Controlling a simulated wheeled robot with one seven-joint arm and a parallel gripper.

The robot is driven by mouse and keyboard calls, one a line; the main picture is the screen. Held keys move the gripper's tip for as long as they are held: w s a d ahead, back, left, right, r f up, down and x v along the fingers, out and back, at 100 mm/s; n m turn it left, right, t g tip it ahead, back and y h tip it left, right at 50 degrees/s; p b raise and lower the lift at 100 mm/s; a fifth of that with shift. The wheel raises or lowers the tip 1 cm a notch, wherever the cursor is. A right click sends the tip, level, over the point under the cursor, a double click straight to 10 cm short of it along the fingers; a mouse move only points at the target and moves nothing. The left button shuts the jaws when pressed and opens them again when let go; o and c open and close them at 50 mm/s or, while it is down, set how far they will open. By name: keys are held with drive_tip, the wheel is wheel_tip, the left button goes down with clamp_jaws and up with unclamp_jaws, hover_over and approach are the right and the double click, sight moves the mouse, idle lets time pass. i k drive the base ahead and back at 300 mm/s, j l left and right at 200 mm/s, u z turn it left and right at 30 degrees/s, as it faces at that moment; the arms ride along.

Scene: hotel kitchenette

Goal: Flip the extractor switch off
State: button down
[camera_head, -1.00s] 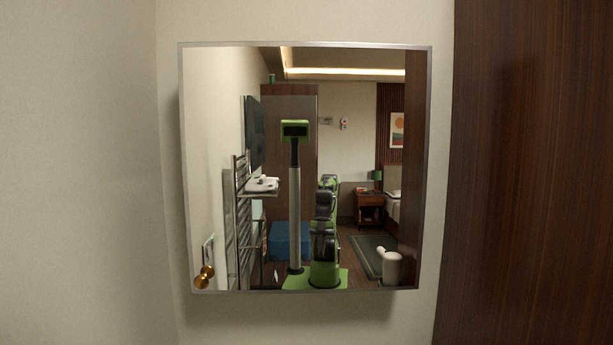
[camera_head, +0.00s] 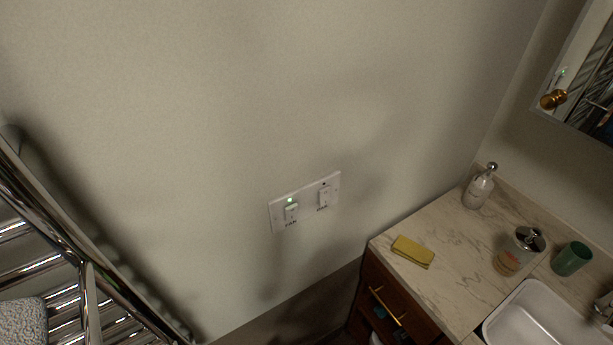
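A white two-switch wall plate (camera_head: 306,203) is on the wall in the middle of the head view. Its left switch (camera_head: 291,212) has a label below that looks like "FAN" and a lit greenish light above it. Its right switch (camera_head: 324,197) has a label too small to read surely and a dark indicator above it. No label reading "extractor" is legible. My gripper is not in view.
A chrome towel rail (camera_head: 90,285) with a grey towel (camera_head: 22,322) stands at the left. At the right, a marble counter (camera_head: 440,225) holds a yellow cloth (camera_head: 412,251), a soap dispenser (camera_head: 479,187), a lidded jar (camera_head: 519,252), a green cup (camera_head: 571,259) and a white basin (camera_head: 535,318). A mirror (camera_head: 590,80) hangs above.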

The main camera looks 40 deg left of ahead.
sight(291, 211)
drive_tip(key=u, duration=1.75)
drive_tip(key=j+u, duration=0.1)
drive_tip(key=u, duration=0.25)
drive_tip(key=i+u, duration=0.1)
drive_tip(key=u, duration=0.25)
drive_tip(key=i+j+u, duration=0.1)
drive_tip(key=u, duration=0.25)
